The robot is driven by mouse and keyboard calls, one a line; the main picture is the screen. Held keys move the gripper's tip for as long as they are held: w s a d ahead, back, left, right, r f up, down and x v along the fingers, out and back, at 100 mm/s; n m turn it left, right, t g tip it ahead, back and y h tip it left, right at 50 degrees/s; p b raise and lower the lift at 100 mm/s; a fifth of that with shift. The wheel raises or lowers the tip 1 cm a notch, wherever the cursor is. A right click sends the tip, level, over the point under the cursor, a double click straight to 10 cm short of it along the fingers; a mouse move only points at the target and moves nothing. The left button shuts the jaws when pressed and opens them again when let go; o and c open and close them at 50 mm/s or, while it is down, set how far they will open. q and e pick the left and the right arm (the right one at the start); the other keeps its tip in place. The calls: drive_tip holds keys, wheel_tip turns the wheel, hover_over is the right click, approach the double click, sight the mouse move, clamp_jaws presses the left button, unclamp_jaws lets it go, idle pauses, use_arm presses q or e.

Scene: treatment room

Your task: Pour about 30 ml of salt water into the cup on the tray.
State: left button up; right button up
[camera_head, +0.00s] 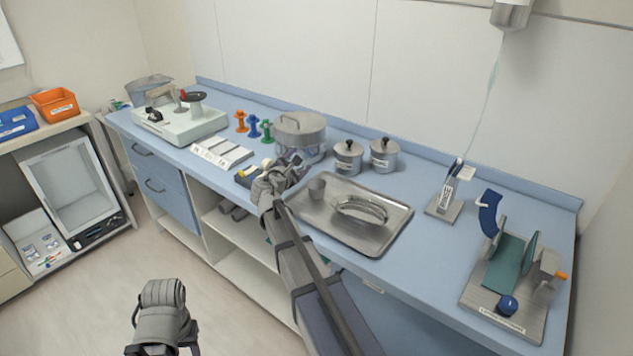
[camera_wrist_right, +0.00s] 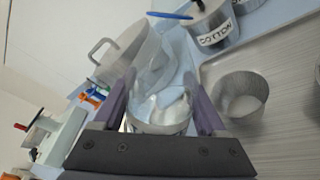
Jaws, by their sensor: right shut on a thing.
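The cup (camera_wrist_right: 242,94) is a small grey metal cup, upright on the metal tray (camera_wrist_right: 285,55). In the head view the cup (camera_head: 316,187) stands at the left part of the tray (camera_head: 375,245). My right gripper (camera_head: 285,172) is at the tray's left edge, left of the cup. In the wrist view my right gripper (camera_wrist_right: 165,100) is shut on a clear vessel (camera_wrist_right: 158,122) with a pale patch inside. Its contents and label cannot be read, and my gripper largely hides it in the head view. My left gripper (camera_head: 160,345) hangs low at the bottom left, its jaws unclear.
A curved metal dish (camera_head: 360,210) lies on the tray right of the cup. A labelled stand (camera_head: 443,205) and a teal-padded holder (camera_head: 505,265) are at the right.

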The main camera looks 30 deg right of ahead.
drive_tip(key=shift+w+a+f+m+b, duration=0.1)
drive_tip(key=shift+f+m+b, duration=0.05)
drive_tip(key=shift+m+b, duration=0.2)
drive_tip(key=shift+w+a+f+m+t+y, duration=0.15)
drive_tip(key=shift+a+f+m+y, duration=0.15)
drive_tip(key=shift+m, duration=0.2)
drive_tip(key=shift+w+a+f+m+t+y, duration=0.1)
drive_tip(key=shift+w+f+m+t+y, duration=0.1)
drive_tip(key=shift+f+m, duration=0.2)
drive_tip(key=shift+w+a+r+m, duration=0.1)
drive_tip(key=shift+r+m, duration=0.25)
drive_tip(key=shift+m, duration=0.4)
drive_tip(key=shift+w+a+f+m+y, duration=0.2)
drive_tip(key=shift+f+m+y, duration=0.3)
drive_tip(key=shift+m, duration=0.2)
drive_tip(key=shift+f+m+t, duration=0.1)
drive_tip(key=shift+m+t, duration=0.25)
drive_tip(key=shift+m, duration=0.15)
drive_tip(key=shift+w+a, duration=0.1)
drive_tip(key=shift+a, duration=0.15)
drive_tip(key=shift+w+a, duration=0.2)
drive_tip(key=shift+a, duration=0.2)
